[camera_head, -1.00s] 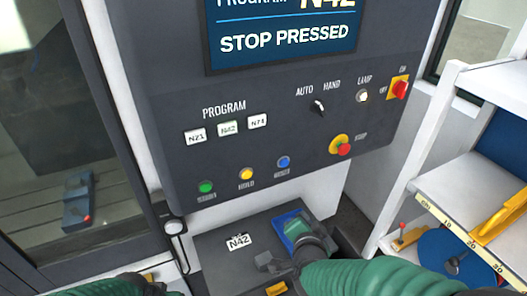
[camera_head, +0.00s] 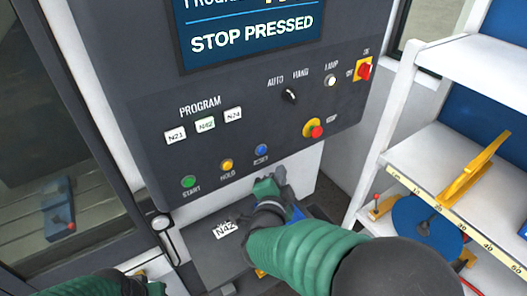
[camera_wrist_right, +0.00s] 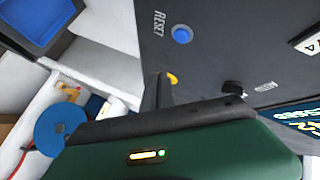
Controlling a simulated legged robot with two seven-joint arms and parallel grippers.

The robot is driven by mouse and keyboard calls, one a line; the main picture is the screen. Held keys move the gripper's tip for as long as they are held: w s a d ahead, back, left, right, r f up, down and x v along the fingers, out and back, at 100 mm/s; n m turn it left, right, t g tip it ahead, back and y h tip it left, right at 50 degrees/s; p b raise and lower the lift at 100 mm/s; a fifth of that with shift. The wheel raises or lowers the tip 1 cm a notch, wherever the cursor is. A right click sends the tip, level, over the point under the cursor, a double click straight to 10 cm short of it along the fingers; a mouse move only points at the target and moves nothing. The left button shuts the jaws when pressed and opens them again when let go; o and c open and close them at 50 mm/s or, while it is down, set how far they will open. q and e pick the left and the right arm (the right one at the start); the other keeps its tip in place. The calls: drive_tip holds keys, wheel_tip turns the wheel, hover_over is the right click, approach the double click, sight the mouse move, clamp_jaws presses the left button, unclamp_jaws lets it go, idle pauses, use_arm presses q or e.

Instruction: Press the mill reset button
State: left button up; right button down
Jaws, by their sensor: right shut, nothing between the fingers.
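The mill's dark control panel (camera_head: 235,120) carries a blue reset button (camera_head: 261,150), right of the yellow hold button (camera_head: 227,165) and green start button (camera_head: 188,181). The blue button also shows in the right wrist view (camera_wrist_right: 182,34), beside its RESET label. My right gripper (camera_head: 278,176) is shut and empty, just below the panel's lower edge, under the blue button and apart from it. In the wrist view its dark finger (camera_wrist_right: 160,90) points toward the panel. My left gripper (camera_head: 135,284) is partly in view at the bottom left; its fingers are unclear.
The screen (camera_head: 250,35) reads STOP PRESSED. A red stop knob on a yellow base (camera_head: 314,130) sits right of the reset button. A shelf rack (camera_head: 440,160) stands on the right. A dark ledge with an N42 label (camera_head: 226,229) lies below the panel.

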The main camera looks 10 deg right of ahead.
sight(262, 151)
use_arm(q)
drive_tip(key=shift+r, duration=0.15)
use_arm(e)
drive_tip(key=shift+w+a, duration=0.25)
drive_tip(key=shift+w, duration=0.65)
drive_tip(key=shift+w+a, duration=0.3)
drive_tip(key=shift+w, duration=0.6)
drive_tip(key=shift+w+a, duration=0.25)
drive_tip(key=shift+w, duration=0.65)
use_arm(q)
drive_tip(key=shift+w+a, duration=0.1)
drive_tip(key=shift+a, duration=0.2)
use_arm(e)
drive_tip(key=shift+a, duration=0.35)
use_arm(q)
drive_tip(key=shift+d, duration=0.2)
use_arm(e)
drive_tip(key=shift+d, duration=0.2)
use_arm(q)
drive_tip(key=shift+a, duration=0.1)
use_arm(e)
drive_tip(key=shift+w+a, duration=0.2)
drive_tip(key=shift+w, duration=0.15)
